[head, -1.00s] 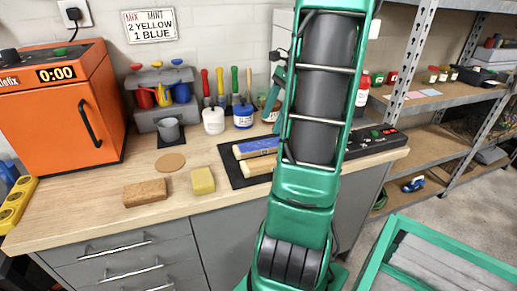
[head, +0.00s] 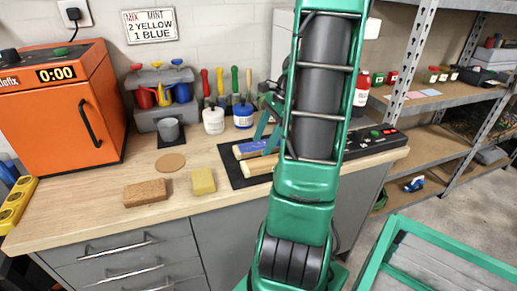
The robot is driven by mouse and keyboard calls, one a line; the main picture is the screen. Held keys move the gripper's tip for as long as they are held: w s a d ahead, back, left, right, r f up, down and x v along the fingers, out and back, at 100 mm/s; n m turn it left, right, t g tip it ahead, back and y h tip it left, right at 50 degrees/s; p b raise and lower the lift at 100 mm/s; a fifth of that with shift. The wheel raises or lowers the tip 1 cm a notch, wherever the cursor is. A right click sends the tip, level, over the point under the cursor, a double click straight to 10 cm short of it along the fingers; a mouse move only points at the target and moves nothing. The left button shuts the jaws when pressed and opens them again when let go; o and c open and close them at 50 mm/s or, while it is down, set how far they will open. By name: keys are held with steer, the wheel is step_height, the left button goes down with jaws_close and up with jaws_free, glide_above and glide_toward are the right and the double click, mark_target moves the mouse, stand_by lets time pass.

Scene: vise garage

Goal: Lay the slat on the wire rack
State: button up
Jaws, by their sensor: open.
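A slat with a blue face (head: 250,148) lies on a black mat (head: 228,165) on the bench, its right end hidden behind my arm. A bare wooden piece (head: 258,166) lies in front of it. My gripper (head: 268,139) shows partly at the left edge of my arm, with green fingers pointing down just above the slat's right part. It is open. I cannot tell whether it touches the slat. I cannot make out a wire rack in this view; my arm hides part of the bench.
A brown block (head: 145,193), a yellow sponge (head: 203,181) and a round cork disc (head: 170,162) lie on the bench. Paint jars (head: 213,121) and an orange oven (head: 62,105) stand behind. A black control box (head: 375,140) is right of my arm. The front middle is clear.

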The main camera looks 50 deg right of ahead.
steer(key=c, duration=1.3)
steer(key=shift+c, duration=0.2)
steer(key=shift+r, duration=0.15)
